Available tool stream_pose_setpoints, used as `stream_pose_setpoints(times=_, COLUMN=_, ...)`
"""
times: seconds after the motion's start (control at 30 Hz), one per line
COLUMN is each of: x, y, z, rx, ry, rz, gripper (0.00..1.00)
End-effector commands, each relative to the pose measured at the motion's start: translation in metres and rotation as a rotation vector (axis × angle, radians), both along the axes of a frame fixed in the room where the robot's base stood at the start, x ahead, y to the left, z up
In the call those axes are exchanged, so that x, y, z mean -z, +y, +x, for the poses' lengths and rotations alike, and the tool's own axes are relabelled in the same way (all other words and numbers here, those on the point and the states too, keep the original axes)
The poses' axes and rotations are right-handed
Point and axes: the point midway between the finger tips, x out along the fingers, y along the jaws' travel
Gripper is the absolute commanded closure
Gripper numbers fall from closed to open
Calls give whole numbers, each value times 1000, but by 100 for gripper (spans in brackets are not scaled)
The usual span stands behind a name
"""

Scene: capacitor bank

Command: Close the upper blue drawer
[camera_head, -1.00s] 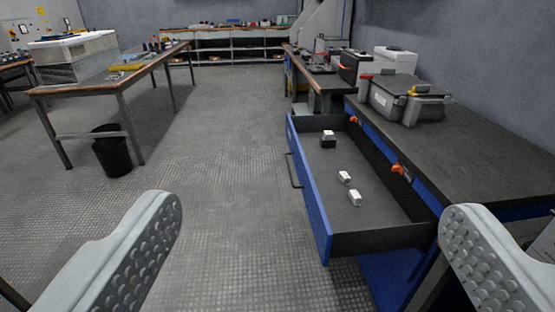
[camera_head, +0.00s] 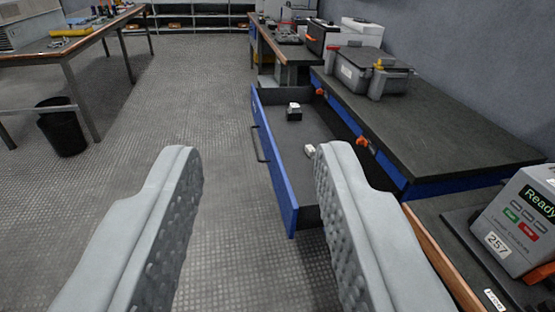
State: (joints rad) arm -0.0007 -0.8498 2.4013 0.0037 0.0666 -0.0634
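The upper blue drawer (camera_head: 276,163) is pulled out from the dark-topped workbench (camera_head: 420,125). Its blue front faces left and has a dark handle (camera_head: 259,144). White-topped small items lie inside it, one near the far end (camera_head: 294,111) and one closer (camera_head: 310,150). My gripper (camera_head: 252,165) is in the foreground, its two grey, studded fingers spread apart with nothing between them. The right finger hides the near part of the drawer. The fingers appear nearer to the camera than the drawer, and I see no contact.
A grey case (camera_head: 371,72) stands on the workbench. A grey device with a "Ready" display (camera_head: 520,222) sits at the right on a wood-edged surface. A black bin (camera_head: 63,128) stands under the left table (camera_head: 75,50). The floor left of the drawer is clear.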

Motion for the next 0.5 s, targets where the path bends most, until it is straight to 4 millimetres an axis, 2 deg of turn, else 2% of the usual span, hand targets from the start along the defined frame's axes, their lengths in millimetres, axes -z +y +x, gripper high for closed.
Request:
stream_pose_setpoints(times=0.03, x=6, y=0, z=15, rx=-2, ry=6, rz=-27, gripper=74)
stream_pose_setpoints(times=0.17, x=20, y=1, z=51, rx=-7, ry=4, rz=-117, gripper=100)
stream_pose_setpoints(times=0.5, x=67, y=1, z=140, rx=-14, ry=-5, rz=-358, gripper=100)
